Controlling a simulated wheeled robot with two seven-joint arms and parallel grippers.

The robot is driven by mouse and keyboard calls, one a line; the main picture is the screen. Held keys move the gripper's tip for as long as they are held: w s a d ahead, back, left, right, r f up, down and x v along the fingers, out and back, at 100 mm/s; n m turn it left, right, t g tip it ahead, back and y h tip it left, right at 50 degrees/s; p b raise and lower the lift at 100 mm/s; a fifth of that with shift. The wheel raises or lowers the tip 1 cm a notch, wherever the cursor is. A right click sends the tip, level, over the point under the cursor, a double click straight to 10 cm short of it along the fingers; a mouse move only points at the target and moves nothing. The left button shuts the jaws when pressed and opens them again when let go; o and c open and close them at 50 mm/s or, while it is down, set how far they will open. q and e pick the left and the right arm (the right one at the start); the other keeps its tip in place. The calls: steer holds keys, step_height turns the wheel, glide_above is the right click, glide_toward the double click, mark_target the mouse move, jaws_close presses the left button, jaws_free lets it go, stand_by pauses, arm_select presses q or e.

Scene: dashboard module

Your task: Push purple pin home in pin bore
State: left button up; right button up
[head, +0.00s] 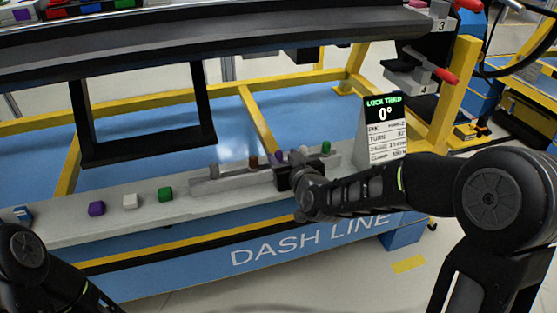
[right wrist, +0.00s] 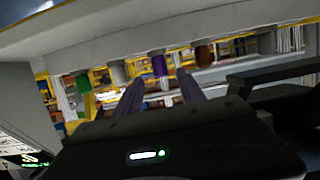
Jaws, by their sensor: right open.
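The purple pin (head: 279,156) stands in the row of pins on the grey pin block (head: 230,181) in the head view. It also shows in the right wrist view (right wrist: 160,65), where the picture is turned over. My right gripper (head: 284,174) is at the front of the block beside this pin. In the right wrist view its fingers (right wrist: 161,78) are apart, with the purple pin seen between and just beyond their tips. I cannot tell whether they touch it. The bore and the pin's depth are hidden. My left arm shows at lower left, but its gripper is out of frame.
A brown pin (head: 253,161), a green pin (head: 326,147) and pale pins stand close by in the row. A display (head: 384,115) reading "LOCK TRIED 0°" stands right.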

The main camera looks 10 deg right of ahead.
mark_target(277, 151)
steer(key=shift+x, duration=0.95)
steer(key=b+x, duration=0.2)
steer(key=x, duration=0.2)
steer(key=shift+w+a+f, duration=0.1)
steer(key=shift+w+f, duration=0.1)
steer(key=shift+f, duration=0.05)
steer(key=shift+w, duration=0.4)
steer(key=shift+c, duration=0.5)
jaws_close()
